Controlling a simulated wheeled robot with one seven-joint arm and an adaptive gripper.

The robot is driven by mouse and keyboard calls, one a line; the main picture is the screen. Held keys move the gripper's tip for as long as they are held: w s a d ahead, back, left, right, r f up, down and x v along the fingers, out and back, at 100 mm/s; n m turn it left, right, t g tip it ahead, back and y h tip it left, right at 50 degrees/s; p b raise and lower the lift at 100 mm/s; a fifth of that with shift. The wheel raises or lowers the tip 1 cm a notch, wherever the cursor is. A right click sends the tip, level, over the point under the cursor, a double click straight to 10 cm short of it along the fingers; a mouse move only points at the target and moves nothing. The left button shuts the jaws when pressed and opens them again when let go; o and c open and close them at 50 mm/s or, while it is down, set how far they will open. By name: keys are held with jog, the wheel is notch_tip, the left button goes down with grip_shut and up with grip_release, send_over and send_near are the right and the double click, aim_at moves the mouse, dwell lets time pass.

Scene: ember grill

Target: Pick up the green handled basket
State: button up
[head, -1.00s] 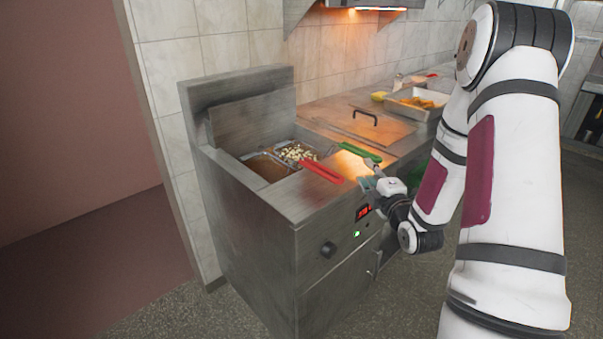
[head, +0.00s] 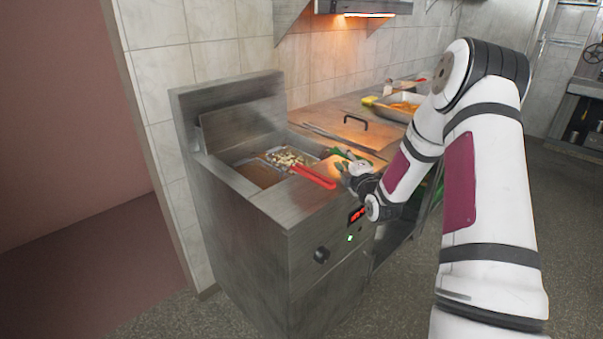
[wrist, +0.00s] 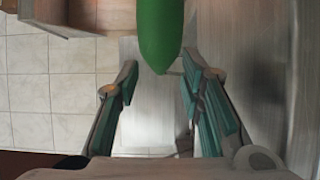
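The green handle (head: 338,152) belongs to the green handled basket and shows beside the fryer's right side in the head view, partly covered by my gripper. In the wrist view the green handle (wrist: 160,35) points down from the top, its rounded end between my fingertips. My gripper (wrist: 158,72) is open, with one teal-padded finger on each side of the handle and a gap on both sides. In the head view my gripper (head: 346,168) is at the fryer's front right. The green basket's body is hidden.
A red-handled basket (head: 314,176) holding pale food sits in the fryer (head: 230,140), just left of my gripper. A lid with a black handle (head: 355,120) lies on the counter behind. A metal tray (head: 398,108) of orange food stands further right.

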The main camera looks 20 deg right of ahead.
jog(key=shift+w+d, duration=0.15)
jog(key=shift+w, duration=0.9)
grip_shut()
jog(key=shift+r, duration=0.15)
notch_tip(320, 180, up, 10)
jog(key=shift+f, duration=0.1)
